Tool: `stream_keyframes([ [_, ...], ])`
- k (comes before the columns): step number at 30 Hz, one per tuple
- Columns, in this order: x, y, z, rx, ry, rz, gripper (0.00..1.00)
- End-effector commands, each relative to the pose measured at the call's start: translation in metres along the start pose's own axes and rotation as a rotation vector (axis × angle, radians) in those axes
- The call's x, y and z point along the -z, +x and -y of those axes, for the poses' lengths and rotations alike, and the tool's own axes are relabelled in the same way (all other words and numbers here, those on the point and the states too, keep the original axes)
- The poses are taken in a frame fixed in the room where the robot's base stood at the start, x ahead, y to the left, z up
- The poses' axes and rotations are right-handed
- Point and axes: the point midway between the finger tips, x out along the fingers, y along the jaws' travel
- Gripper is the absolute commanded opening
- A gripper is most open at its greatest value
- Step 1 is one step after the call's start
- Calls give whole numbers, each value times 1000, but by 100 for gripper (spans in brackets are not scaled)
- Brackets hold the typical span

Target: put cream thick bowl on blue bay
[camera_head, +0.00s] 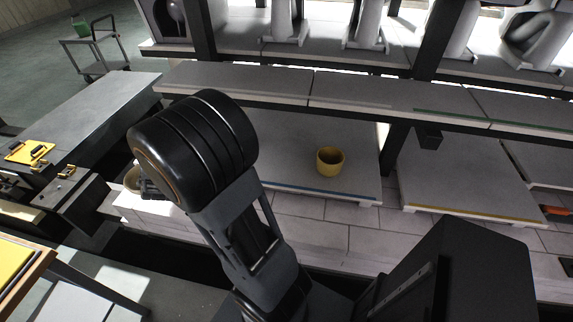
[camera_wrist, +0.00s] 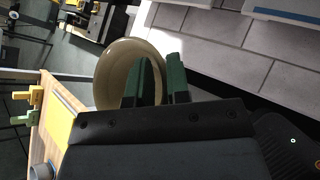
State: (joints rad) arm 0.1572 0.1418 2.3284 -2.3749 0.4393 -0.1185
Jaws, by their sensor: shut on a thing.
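The cream thick bowl (camera_wrist: 112,62) fills the upper left of the wrist view, tilted in the picture. My gripper (camera_wrist: 160,68) is shut on its rim, with one green finger inside the bowl and the other outside. In the head view the bowl (camera_head: 131,179) shows only in part, left of my arm, which hides the rest. The blue bay (camera_head: 352,189) is the grey lower slab with a blue front strip, right of my arm. A yellow pot (camera_head: 330,163) stands upright on it. The held bowl is left of this bay.
A bay with a yellow strip (camera_head: 470,213) lies to the right, past a dark post (camera_head: 393,165). An upper shelf (camera_head: 240,79) overhangs the back. Grey figures stand above it. A grey table (camera_head: 95,105) is at left. The blue bay has bare room around the pot.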

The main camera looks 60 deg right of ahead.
Motion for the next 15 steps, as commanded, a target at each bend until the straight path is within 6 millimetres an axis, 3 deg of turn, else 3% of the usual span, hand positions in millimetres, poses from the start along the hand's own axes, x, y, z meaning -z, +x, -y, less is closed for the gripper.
stream_keyframes([
  [1,-5,13,21,62,45,30,0],
  [5,-26,32,82,262,178,112,0],
  [6,-31,37,106,335,227,143,0],
  [12,-41,38,208,653,439,275,0],
  [15,-38,33,245,774,521,325,0],
])
